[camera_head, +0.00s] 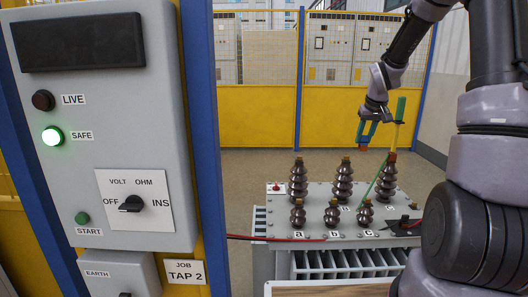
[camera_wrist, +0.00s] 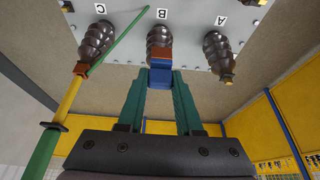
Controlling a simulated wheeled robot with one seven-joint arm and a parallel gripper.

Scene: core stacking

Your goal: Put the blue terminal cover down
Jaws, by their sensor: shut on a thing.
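My gripper (camera_head: 366,132) is shut on the blue terminal cover, seen between the green fingers in the wrist view (camera_wrist: 161,76). An orange-red part (camera_wrist: 160,54) shows at the cover's far end. In the head view the cover hangs above the transformer lid, with its orange-red end (camera_head: 363,148) down. It appears apart from the tall bushing B (camera_head: 344,184), a little above and right of its brass top. In the wrist view the cover hides the tip of bushing B (camera_wrist: 160,36), so the exact gap cannot be told.
A green-and-yellow stick (camera_head: 398,120) stands close to the gripper, at the top of bushing C (camera_head: 387,180), with a green lead slanting down. Bushing A (camera_head: 298,178) and small bushings a, b, c stand on the grey lid (camera_head: 270,205). A test panel (camera_head: 110,80) stands left.

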